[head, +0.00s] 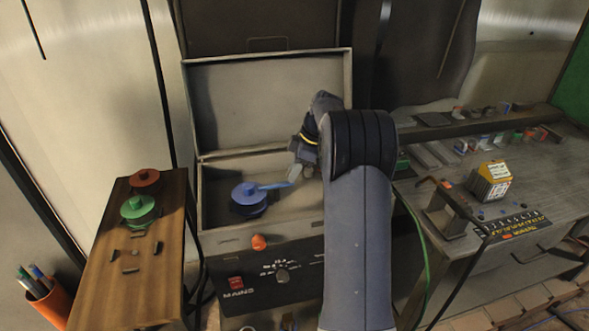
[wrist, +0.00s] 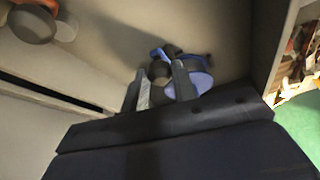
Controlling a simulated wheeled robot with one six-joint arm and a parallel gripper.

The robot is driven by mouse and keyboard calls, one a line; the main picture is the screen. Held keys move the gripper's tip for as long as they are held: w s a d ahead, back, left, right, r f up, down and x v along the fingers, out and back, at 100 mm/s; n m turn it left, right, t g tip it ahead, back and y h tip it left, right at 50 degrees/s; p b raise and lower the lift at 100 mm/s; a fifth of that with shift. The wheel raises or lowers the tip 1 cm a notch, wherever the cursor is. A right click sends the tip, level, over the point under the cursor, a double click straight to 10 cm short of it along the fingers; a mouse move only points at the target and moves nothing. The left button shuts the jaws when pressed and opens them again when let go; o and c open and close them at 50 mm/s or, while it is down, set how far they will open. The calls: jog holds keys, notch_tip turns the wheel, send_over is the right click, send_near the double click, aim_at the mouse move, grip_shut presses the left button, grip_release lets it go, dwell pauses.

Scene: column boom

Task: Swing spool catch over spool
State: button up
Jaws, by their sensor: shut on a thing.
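The blue spool (head: 249,196) sits in the left part of an open grey case (head: 215,212); it also shows in the wrist view (wrist: 201,84), partly behind a finger. The spool catch (head: 272,186) is a blue bar reaching right from the spool's top toward my gripper (head: 299,174). In the wrist view, blue catch parts (wrist: 158,53) and a dark round piece show near the fingertips. My gripper (wrist: 158,85) is shut on the catch's free end, right of the spool. The exact grip contact is hidden.
The case's lid (head: 260,100) stands open behind. An orange knob (head: 259,242) and a black control panel (head: 270,278) are at the front. A wooden stand (head: 125,290) with a green spool (head: 138,208) and a red spool (head: 145,178) is left. A cluttered workbench (head: 450,190) is right.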

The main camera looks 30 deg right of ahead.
jog(key=shift+w, duration=0.1)
dwell(0.4)
jog(key=o, duration=1)
jog(key=v, duration=1.1)
jog(key=shift+f, duration=0.15)
jog(key=x, duration=1)
jog(key=shift+a+f, duration=0.2)
jog(key=shift+f, duration=0.15)
jog(key=shift+d+r, duration=0.1)
jog(key=shift+r, duration=0.05)
